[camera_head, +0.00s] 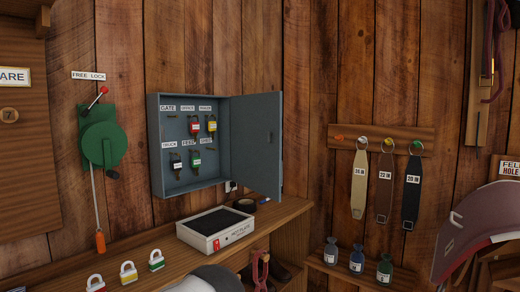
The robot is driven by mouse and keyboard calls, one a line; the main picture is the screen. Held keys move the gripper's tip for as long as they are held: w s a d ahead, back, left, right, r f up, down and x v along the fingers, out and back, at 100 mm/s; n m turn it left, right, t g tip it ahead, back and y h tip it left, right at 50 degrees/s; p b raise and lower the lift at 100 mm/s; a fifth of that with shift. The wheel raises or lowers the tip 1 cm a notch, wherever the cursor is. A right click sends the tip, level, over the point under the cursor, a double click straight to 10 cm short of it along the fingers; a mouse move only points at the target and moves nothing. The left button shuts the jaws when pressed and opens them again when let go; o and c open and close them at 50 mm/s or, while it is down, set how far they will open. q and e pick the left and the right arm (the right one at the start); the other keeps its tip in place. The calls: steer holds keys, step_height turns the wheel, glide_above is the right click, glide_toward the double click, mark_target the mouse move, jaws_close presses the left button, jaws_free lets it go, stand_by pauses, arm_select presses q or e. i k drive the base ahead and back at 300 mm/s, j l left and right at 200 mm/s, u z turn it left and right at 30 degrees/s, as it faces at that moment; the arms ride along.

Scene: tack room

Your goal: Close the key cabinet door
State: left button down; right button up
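The grey key cabinet (221,143) hangs on the plank wall left of centre. Its door (256,143) is hinged on the right side and stands wide open, swung out toward the front right. Inside, several small padlock-shaped key tags in red, yellow, black and green hang under white labels. A few hooks look empty. Neither of my grippers is recognisable in this view, and nothing is seen touching the door.
A white box with a dark top (215,229) stands on the wooden shelf (145,255) just below the cabinet. A green reel (102,142) hangs to the left. Straps hang from a peg rail (380,136) to the right. Padlocks (128,272) sit at the shelf's front left.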

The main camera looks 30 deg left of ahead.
mark_target(258, 165)
steer(key=i+u, duration=0.75)
steer(key=u, duration=0.15)
steer(key=i+l+u, duration=0.25)
steer(key=u, duration=0.25)
steer(key=i+l+u, duration=0.65)
steer(key=l, duration=0.15)
steer(key=l+u, duration=0.2)
steer(key=l, duration=0.15)
steer(key=i+l+u, duration=0.2)
steer(key=l, duration=0.2)
steer(key=l+u, duration=0.15)
steer(key=l, duration=0.2)
steer(key=l+u, duration=0.25)
steer(key=k+j+z, duration=0.1)
steer(key=j, duration=0.2)
steer(key=k+j+z, duration=0.15)
steer(key=k+j, duration=0.1)
